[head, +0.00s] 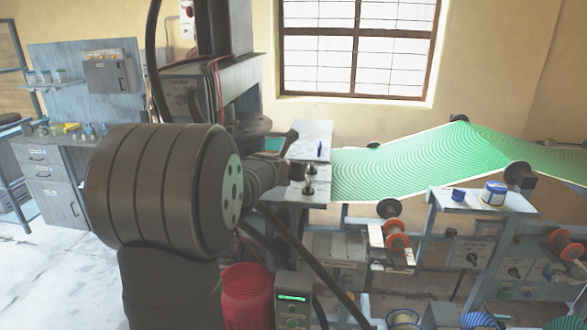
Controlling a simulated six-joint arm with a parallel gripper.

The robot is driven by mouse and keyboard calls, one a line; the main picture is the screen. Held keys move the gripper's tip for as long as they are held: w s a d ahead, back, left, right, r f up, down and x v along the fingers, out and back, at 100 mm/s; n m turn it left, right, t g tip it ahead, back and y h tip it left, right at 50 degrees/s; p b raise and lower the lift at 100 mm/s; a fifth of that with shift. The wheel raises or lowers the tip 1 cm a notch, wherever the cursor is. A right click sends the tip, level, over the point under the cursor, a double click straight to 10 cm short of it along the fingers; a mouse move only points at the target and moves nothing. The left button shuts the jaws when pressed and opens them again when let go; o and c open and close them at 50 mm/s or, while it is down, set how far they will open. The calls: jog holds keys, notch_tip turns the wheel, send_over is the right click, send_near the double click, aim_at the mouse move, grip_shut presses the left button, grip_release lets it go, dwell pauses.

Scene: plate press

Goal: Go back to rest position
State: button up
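My own large grey arm joint fills the left foreground of the head view. No gripper fingers can be made out; the arm's far end is hidden behind the joint or merges with the dark machine parts behind it. The press (205,85) stands behind the joint, with a dark column and a dark round part under its head. My arm covers much of the press's lower part.
A green patterned sheet (400,165) runs over rollers from the press to the right. A small table (308,142) adjoins the press. A red motor (245,295) and control box (292,300) stand low in front. A workbench (50,180) stands at left, with bare floor before it.

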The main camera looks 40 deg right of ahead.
aim_at(311, 166)
jog(key=shift+s+a+r, duration=0.15)
jog(key=shift+s+a, duration=0.05)
jog(key=shift+a, duration=0.15)
dwell(0.4)
jog(key=x, duration=1.7)
jog(key=shift+d, duration=0.15)
jog(key=v, duration=1.7)
jog(key=x, duration=1.7)
jog(key=shift+w+f, duration=0.2)
jog(key=shift+f, duration=0.05)
jog(key=shift+w+m+g+h, duration=0.1)
jog(key=shift+m+g+h, duration=0.4)
jog(key=shift+m+g, duration=0.95)
jog(key=shift+w+m+g+h, duration=0.1)
jog(key=shift+m+g+h, duration=0.4)
jog(key=shift+m+g, duration=0.9)
jog(key=v, duration=1)
jog(key=shift+r, duration=0.15)
